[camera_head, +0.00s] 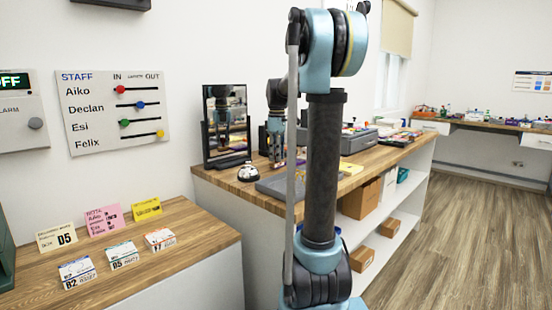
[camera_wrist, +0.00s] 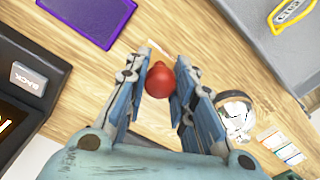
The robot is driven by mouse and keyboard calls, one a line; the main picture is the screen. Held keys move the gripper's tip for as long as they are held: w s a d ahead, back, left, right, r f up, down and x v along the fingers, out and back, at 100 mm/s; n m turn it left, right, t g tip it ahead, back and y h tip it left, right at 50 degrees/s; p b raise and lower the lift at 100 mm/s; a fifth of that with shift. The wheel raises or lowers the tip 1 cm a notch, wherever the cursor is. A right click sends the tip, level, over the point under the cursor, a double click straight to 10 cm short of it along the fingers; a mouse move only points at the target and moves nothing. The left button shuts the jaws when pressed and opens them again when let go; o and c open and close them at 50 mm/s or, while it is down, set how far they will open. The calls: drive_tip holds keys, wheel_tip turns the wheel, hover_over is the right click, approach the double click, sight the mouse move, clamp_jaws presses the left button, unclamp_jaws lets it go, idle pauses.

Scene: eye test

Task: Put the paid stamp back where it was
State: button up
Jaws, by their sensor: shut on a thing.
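My gripper (camera_wrist: 160,82) points down over the wooden counter, with its two fingers on either side of a rounded red knob (camera_wrist: 159,80). The knob looks like a stamp handle. Its underside and any "paid" label are hidden, so I cannot tell which stamp it is, or whether it touches the counter. In the head view my gripper (camera_head: 277,160) is small and low over the counter, between the mirror and my arm. The knob is not clear there.
A silver bell (camera_wrist: 236,112) stands right of my gripper in the wrist view. A purple pad (camera_wrist: 88,14) and a grey tray (camera_wrist: 250,40) lie beyond. A black-framed mirror (camera_head: 206,145) stands at the counter's back. Bare wood lies around my fingers.

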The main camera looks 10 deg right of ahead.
drive_tip(key=shift+f, duration=0.4)
drive_tip(key=o, duration=0.8)
drive_tip(key=shift+f, duration=0.1)
drive_tip(key=shift+o, duration=0.2)
wheel_tip(320, 180, up, 12)
